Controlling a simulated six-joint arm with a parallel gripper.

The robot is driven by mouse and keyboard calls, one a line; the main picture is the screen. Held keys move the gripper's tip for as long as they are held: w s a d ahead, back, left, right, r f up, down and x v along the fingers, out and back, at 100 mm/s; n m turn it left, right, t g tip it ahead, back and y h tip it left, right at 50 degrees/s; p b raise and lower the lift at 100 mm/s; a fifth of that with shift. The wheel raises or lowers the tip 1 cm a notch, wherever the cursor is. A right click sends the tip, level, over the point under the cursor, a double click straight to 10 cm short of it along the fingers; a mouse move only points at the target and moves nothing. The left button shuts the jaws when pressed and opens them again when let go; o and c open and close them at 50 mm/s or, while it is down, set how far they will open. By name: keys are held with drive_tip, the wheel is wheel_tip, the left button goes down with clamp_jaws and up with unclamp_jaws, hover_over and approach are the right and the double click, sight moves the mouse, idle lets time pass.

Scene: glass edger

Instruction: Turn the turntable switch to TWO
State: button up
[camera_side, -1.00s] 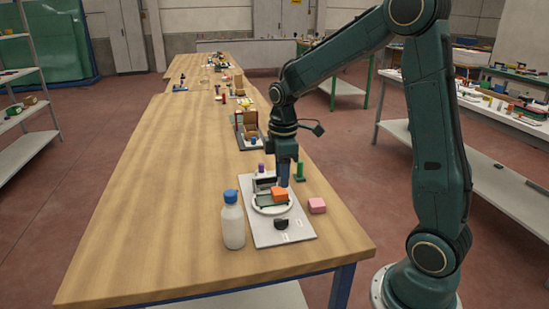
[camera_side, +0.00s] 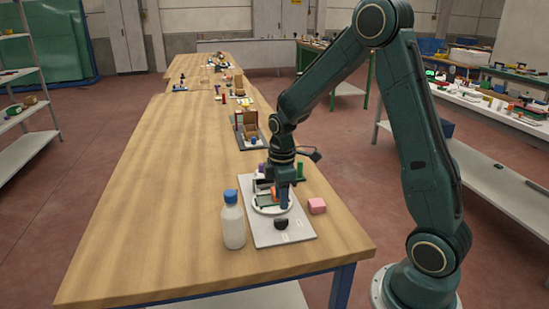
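The black knob (camera_side: 281,223), which looks like the turntable switch, sits on the near part of the grey plate (camera_side: 262,238). Its setting and the small white marks beside it are too small to read. The round white turntable (camera_side: 258,209) is behind the knob and carries a dark green piece (camera_side: 267,201). My gripper (camera_side: 284,205) points down over the right part of the turntable, behind the knob and apart from it. An orange block (camera_side: 273,191) is mostly hidden by my gripper. I cannot tell whether the fingers are open or shut, or whether they touch anything.
A white bottle with a blue cap (camera_side: 233,222) stands left of the plate. A pink block (camera_side: 317,205) lies on the right. A green post (camera_side: 300,170) and a purple-topped piece (camera_side: 262,168) are behind. The wooden table (camera_side: 165,200) is clear on the left.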

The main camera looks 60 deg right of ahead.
sight(281, 219)
drive_tip(key=shift+f, duration=3.6)
clamp_jaws()
